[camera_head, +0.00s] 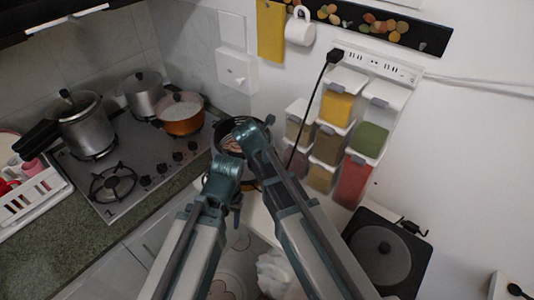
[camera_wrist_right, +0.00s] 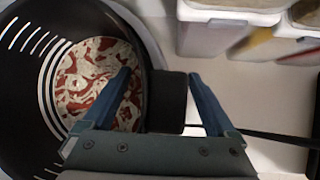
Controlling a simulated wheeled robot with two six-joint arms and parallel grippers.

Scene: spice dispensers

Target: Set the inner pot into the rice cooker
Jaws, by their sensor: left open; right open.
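The inner pot is a black bowl (camera_head: 225,127) with pale marks inside and a red-and-white filling. It stands at the counter's right end in the head view, partly behind my arms. In the right wrist view the pot (camera_wrist_right: 28,90) fills the left side. My right gripper (camera_wrist_right: 165,95) is open, its fingers either side of a black block at the pot's right side; I cannot tell whether they touch it. My left gripper (camera_head: 237,203) is open, low in front of the pot.
A stove (camera_head: 130,160) with several pots is at the left. Spice dispensers (camera_head: 327,143) hang on the wall to the right. A black cord (camera_head: 309,110) runs from the power strip (camera_head: 375,65) down behind my right arm. A black lidded appliance (camera_head: 382,253) stands at lower right.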

